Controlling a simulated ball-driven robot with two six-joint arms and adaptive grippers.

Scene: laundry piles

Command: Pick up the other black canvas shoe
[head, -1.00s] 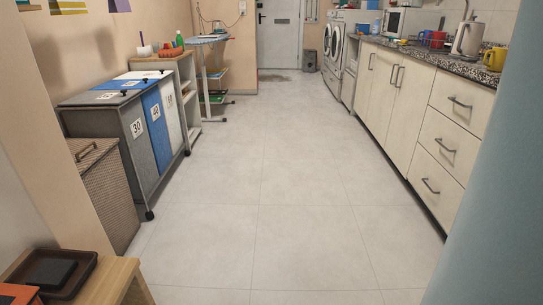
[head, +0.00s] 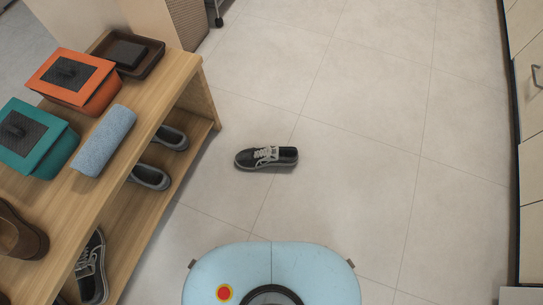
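A black canvas shoe (head: 266,158) with a white sole edge and pale laces lies on the tiled floor in the head view, right of the wooden shoe bench. Its toe appears to point left. It stands apart from everything around it. A second black canvas shoe (head: 92,270) with pale laces sits on the lower shelf of the bench, at the bottom left, partly hidden by the bench top. Neither of my grippers is in view.
The wooden bench (head: 188,75) holds an orange box (head: 92,97), a teal box (head: 58,155), a blue roll (head: 105,140), a dark tray (head: 148,68) and brown footwear (head: 15,235). Grey slippers (head: 150,177) are on its shelf. Cabinets (head: 525,130) line the right. The floor between is clear.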

